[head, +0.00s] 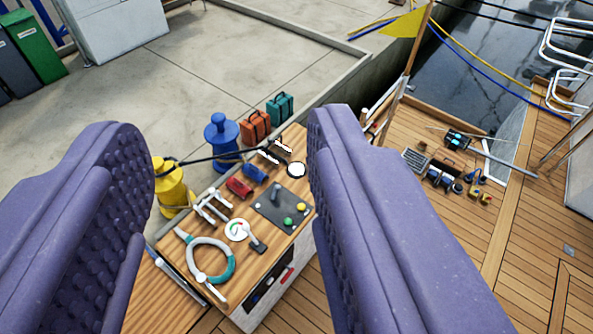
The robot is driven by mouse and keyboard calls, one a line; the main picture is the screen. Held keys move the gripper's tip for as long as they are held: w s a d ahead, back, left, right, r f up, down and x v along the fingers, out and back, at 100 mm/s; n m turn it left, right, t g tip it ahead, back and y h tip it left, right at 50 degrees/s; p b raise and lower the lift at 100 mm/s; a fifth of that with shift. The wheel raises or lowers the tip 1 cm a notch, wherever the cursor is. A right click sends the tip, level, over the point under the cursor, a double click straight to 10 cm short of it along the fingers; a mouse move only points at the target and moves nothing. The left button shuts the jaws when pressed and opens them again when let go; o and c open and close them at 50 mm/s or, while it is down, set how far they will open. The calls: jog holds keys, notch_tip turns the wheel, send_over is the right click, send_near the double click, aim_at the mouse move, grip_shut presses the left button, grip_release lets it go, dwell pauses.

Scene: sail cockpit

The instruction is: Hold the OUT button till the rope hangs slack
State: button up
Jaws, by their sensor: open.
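My gripper (228,135) is open, its two purple ridged fingers wide apart and nothing between them. Between and beyond the fingers is a wooden-topped console. On it a dark control plate (268,209) carries a green button (288,222), a yellow button (301,207) and a small lever. No lettering can be read, so I cannot tell which button is OUT. A dark rope (205,158) runs from near the yellow bollard (171,187) past the blue bollard (221,140) toward fittings at the console's far end. It looks fairly straight. The fingers appear apart from the console.
Orange (256,127) and teal (280,107) cases stand on the quay behind. Wooden deck (470,250) with loose gear lies to the right.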

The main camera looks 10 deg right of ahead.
grip_shut()
dwell(1.9)
